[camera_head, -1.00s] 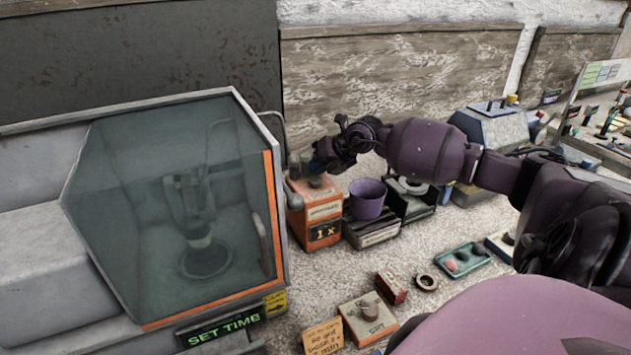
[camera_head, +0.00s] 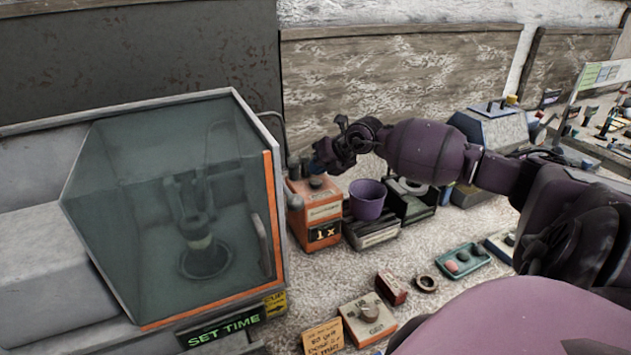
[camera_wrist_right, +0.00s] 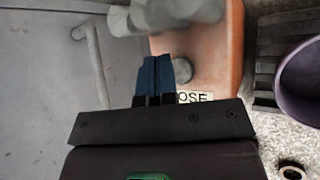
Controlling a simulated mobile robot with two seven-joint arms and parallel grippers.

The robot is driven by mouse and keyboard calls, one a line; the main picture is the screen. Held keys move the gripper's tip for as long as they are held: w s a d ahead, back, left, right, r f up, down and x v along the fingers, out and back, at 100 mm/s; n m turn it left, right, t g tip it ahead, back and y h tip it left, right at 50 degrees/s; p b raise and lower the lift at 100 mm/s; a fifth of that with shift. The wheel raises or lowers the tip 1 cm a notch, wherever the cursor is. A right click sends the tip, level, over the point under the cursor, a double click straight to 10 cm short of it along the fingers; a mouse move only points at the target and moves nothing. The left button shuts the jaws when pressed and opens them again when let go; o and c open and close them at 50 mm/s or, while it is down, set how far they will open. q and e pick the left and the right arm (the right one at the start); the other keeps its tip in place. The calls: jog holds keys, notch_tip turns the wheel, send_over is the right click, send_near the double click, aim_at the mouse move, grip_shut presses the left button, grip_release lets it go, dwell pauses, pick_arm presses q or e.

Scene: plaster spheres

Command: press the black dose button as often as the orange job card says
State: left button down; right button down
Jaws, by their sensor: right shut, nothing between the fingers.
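An orange dispenser box (camera_head: 322,212) stands right of the glass-fronted machine, and its dark display reads "1 x". The dark dose button (camera_head: 316,182) is on its top. My right gripper (camera_head: 318,166) is shut and empty, just above the button; I cannot tell whether they touch. In the right wrist view the blue fingertips (camera_wrist_right: 155,72) are together in front of the orange box (camera_wrist_right: 205,65), with part of a label reading "OSE"; the button is not clear there. The orange job card (camera_head: 323,338) lies at the bottom edge, its writing too small to read surely. My left gripper is not in view.
A purple cup (camera_head: 367,199) sits on a stand right of the dispenser. The large glass-fronted machine (camera_head: 170,200) fills the left. A box with a grey knob (camera_head: 368,318), a red block (camera_head: 391,287), a ring (camera_head: 426,284) and a teal tray (camera_head: 478,268) lie in front.

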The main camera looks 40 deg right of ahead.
dwell(0.7)
jog(key=shift+f, duration=0.15)
jog(key=shift+f, duration=0.3)
